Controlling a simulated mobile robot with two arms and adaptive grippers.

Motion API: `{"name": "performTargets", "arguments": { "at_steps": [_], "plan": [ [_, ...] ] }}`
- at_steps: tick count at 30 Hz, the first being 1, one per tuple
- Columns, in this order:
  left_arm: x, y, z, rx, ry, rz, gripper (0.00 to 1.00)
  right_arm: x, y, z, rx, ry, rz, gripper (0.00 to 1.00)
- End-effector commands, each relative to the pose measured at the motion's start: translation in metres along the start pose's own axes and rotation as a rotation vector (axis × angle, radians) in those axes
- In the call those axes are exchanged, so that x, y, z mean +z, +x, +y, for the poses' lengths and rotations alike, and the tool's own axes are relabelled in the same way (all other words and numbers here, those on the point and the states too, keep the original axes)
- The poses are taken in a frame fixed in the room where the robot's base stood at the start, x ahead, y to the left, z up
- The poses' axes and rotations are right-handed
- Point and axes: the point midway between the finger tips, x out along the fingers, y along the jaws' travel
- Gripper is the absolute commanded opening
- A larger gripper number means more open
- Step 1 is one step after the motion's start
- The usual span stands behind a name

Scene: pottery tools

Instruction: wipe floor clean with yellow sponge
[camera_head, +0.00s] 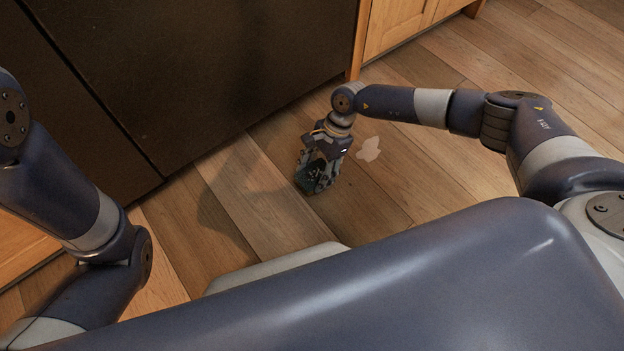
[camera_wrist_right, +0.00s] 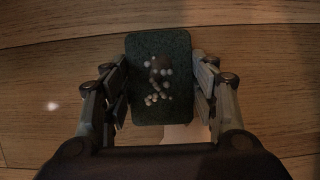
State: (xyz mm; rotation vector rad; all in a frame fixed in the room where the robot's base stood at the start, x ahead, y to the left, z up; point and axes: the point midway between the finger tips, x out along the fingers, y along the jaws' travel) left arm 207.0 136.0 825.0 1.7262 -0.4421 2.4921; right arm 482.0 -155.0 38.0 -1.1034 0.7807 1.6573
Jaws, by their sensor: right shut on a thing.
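My right gripper (camera_head: 320,170) points down at the wooden floor. In the right wrist view its two fingers (camera_wrist_right: 160,88) are shut on the sides of a sponge (camera_wrist_right: 145,50), whose visible face is dark green; no yellow shows. Several small pale and brown bits lie on that face. In the head view a sliver of the sponge (camera_head: 302,182) shows between the fingers, low over the floor; I cannot tell whether it touches. A pale, irregular stain (camera_head: 369,149) lies on the floor just right of the gripper. It also shows below the sponge in the wrist view (camera_wrist_right: 186,134). My left gripper is out of view.
The wooden floor (camera_head: 400,205) is bare around the stain and to the right. A large dark cabinet or appliance front (camera_head: 190,70) stands behind and left of the gripper. A light wooden cabinet (camera_head: 400,22) stands at the top.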

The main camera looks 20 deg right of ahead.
Motion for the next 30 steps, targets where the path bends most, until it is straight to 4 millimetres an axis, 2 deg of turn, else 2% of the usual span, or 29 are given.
{"name": "performTargets", "arguments": {
  "at_steps": [1,18,30],
  "plan": [
    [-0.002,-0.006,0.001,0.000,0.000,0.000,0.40,-0.008,0.001,-0.003,-0.002,0.002,0.005,0.41],
    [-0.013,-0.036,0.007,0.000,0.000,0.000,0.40,-0.049,-0.018,-0.026,-0.002,0.002,0.005,0.41],
    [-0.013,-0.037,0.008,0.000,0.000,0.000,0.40,-0.052,-0.021,-0.028,0.000,0.001,0.004,0.41]
  ]
}}
